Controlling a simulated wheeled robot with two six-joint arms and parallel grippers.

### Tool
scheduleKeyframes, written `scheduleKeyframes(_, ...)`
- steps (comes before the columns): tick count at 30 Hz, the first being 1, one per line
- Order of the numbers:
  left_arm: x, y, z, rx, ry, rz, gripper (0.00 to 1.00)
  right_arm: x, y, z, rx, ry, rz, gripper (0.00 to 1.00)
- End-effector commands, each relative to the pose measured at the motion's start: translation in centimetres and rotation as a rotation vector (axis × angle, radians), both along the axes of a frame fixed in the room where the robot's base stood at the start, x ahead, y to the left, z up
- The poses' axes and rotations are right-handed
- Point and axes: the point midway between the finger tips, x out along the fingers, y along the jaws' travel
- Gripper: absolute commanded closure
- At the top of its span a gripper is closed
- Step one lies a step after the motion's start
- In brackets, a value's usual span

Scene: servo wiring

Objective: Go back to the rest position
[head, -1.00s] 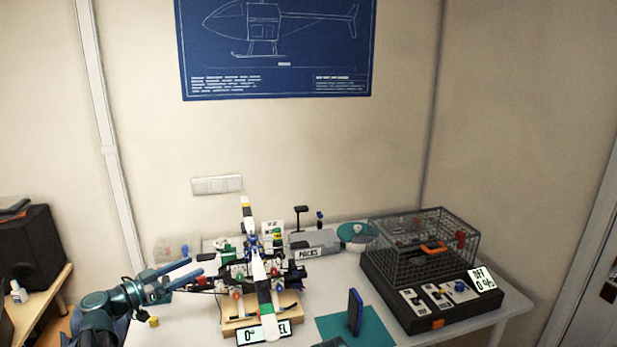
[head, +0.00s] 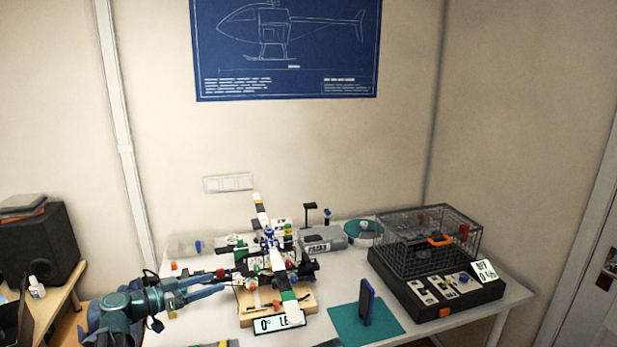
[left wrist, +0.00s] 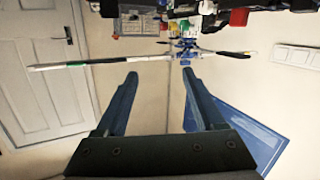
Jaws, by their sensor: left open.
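My left gripper (head: 220,284) reaches in from the left in the head view, at the left side of the model helicopter (head: 272,262) on its wooden stand (head: 246,314). In the left wrist view its two fingers (left wrist: 158,82) are spread wide with nothing between them. The helicopter's rotor (left wrist: 100,61) and hub show beyond the fingertips, in a picture that looks upside down. In the head view I cannot tell whether the fingers touch the helicopter. My right gripper cannot be made out; a dark piece at the bottom edge is unclear.
A wire cage on a black base (head: 425,290) stands at the right of the white table (head: 512,293). A blue upright panel (head: 367,303) stands on a teal mat (head: 347,326). A grey PACKS case (head: 322,240) is at the back. A speaker (head: 45,242) stands far left.

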Motion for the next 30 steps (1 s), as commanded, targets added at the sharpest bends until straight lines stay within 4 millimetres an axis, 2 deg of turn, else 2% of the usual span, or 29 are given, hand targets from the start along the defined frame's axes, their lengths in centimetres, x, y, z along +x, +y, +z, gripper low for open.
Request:
scheduleKeyframes(1,-0.4,-1.4,-0.5,0.008,0.034,-0.022,0.3,0.0,0.0,0.1,0.0,0.0,0.0,0.5)
scheduleKeyframes(5,-1.4,-5.0,-2.3,0.041,0.148,-0.072,0.3,0.0,0.0,0.3,0.0,0.0,0.0,0.5)
scheduleKeyframes(10,-4.3,-10.9,-5.8,0.122,0.366,-0.144,0.3,0.0,0.0,0.7,0.0,0.0,0.0,0.5)
scheduleKeyframes(13,-7.6,-15.4,-8.7,0.219,0.559,-0.179,0.3,0.0,0.0,1.1,0.0,0.0,0.0,0.5)
scheduleKeyframes(15,-10.6,-18.1,-10.8,0.315,0.708,-0.178,0.3,0.0,0.0,1.4,0.0,0.0,0.0,0.5)
scheduleKeyframes(18,-14.9,-20.6,-13.4,0.471,0.896,-0.128,0.3,0.0,0.0,1.7,0.0,0.0,0.0,0.5)
scheduleKeyframes(21,-18.7,-21.5,-15.1,0.632,1.034,-0.028,0.3,0.0,0.0,2.1,0.0,0.0,0.0,0.5)
scheduleKeyframes(24,-21.6,-21.5,-16.0,0.768,1.116,0.1,0.3,0.0,0.0,2.4,0.0,0.0,0.0,0.5)
scheduleKeyframes(27,-23.4,-21.1,-16.2,0.868,1.149,0.225,0.3,0.0,0.0,2.6,0.0,0.0,0.0,0.5)
scheduleKeyframes(30,-24.4,-20.7,-16.1,0.929,1.156,0.321,0.3,0.0,0.0,2.7,0.0,0.0,0.0,0.5)
